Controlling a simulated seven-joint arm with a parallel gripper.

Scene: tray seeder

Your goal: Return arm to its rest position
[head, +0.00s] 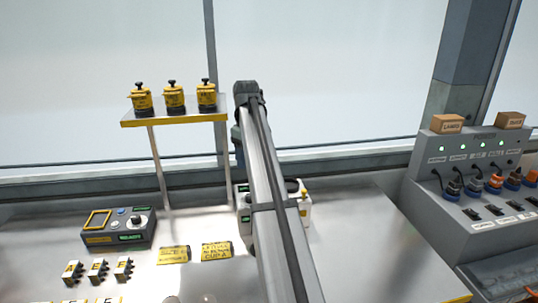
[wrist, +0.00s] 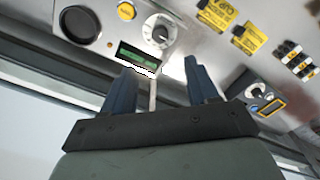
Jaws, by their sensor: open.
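My arm (head: 268,190) reaches from the bottom middle of the head view up to a dark joint in front of the window. My gripper is not visible in the head view; the arm probably hides it. In the wrist view my gripper (wrist: 161,75) is open, with its two blue fingers apart and nothing between them. Beyond the fingertips is a light machine panel with a dial (wrist: 159,30), a green display (wrist: 138,58), a yellow button (wrist: 126,11) and a dark round part (wrist: 80,24). I cannot tell how far the fingertips are from it.
A white machine (head: 305,207) stands behind my arm, partly hidden. A raised shelf (head: 175,117) holds three yellow-and-black pots (head: 174,98). A control box (head: 118,228), yellow labels (head: 217,251) and small switch blocks (head: 98,269) are at left. A grey console (head: 450,225) stands right; the bench between is clear.

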